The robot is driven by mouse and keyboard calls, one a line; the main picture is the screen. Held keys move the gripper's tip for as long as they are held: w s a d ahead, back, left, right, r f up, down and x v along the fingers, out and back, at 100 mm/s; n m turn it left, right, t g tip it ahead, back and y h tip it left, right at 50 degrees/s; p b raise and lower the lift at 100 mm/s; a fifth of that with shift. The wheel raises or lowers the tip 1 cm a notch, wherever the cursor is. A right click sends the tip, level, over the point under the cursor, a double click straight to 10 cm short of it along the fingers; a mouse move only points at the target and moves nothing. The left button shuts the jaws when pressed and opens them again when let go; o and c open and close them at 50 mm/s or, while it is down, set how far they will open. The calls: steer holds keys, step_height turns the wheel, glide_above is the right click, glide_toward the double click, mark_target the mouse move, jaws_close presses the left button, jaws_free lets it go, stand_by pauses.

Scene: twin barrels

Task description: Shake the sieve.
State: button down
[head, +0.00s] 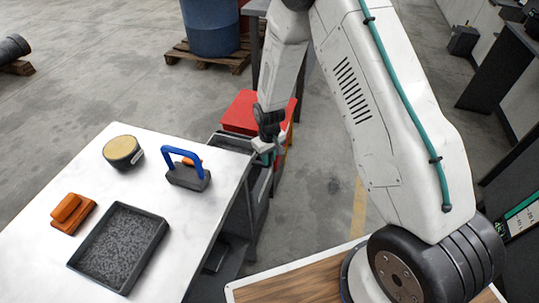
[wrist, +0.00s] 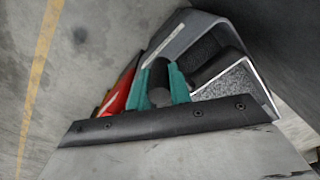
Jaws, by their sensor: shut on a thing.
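My gripper (head: 265,155) is low beside the right edge of the white table. In the wrist view its teal fingers (wrist: 162,88) are shut on a dark round handle (wrist: 159,84). What appears to be the sieve, a grey open frame (wrist: 192,32), lies right behind the handle, with grey speckled material and a dark block inside. The join between handle and frame is hidden. In the head view a dark frame (head: 232,141) shows at the table's far right corner, next to my gripper, partly hidden.
The white table (head: 60,170) holds a dark tray of grey grains (head: 120,247), an orange block (head: 72,212), a round tan-topped container (head: 122,151) and a blue-handled grey block (head: 187,173). A red box (head: 242,110) stands behind my gripper. A blue barrel (head: 211,28) stands farther back.

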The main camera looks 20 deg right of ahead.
steer(key=c, duration=1.3)
jaws_free()
steer(key=shift+s+a, duration=0.25)
steer(key=shift+d, duration=0.1)
steer(key=shift+w+r, duration=0.1)
step_height(320, 180, up, 8)
steer(key=shift+f, duration=0.2)
